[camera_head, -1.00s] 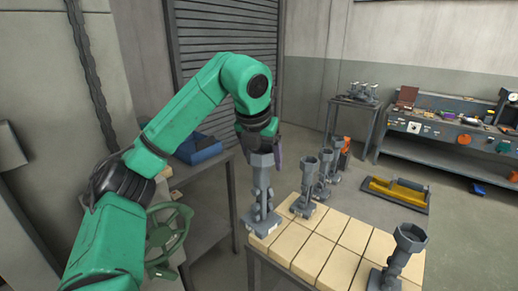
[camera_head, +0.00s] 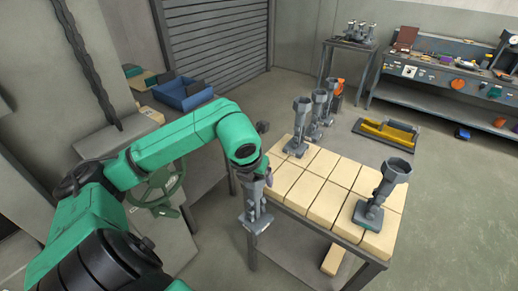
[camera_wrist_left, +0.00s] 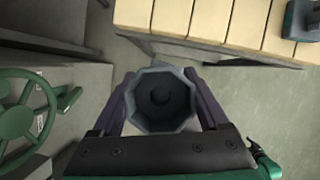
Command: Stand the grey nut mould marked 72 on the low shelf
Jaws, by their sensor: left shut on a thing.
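My left gripper (camera_head: 254,178) is shut on a grey mould (camera_head: 256,212) with an octagonal cup on top and a flat base. It hangs about upright beside the left side of the brick-topped table, clear of the bricks. In the left wrist view the cup (camera_wrist_left: 160,97) sits between both fingers. No number can be read on it. A low shelf (camera_head: 305,243) shows under the table top, partly hidden by the table. My right gripper is not in view.
Grey moulds stand on the table's pale bricks (camera_head: 330,170): one at the front right (camera_head: 382,190), several at the back left (camera_head: 298,130). A wooden piece (camera_head: 334,260) lies below. A green handwheel (camera_head: 160,190) and side bench (camera_head: 205,160) are left. Floor between them looks free.

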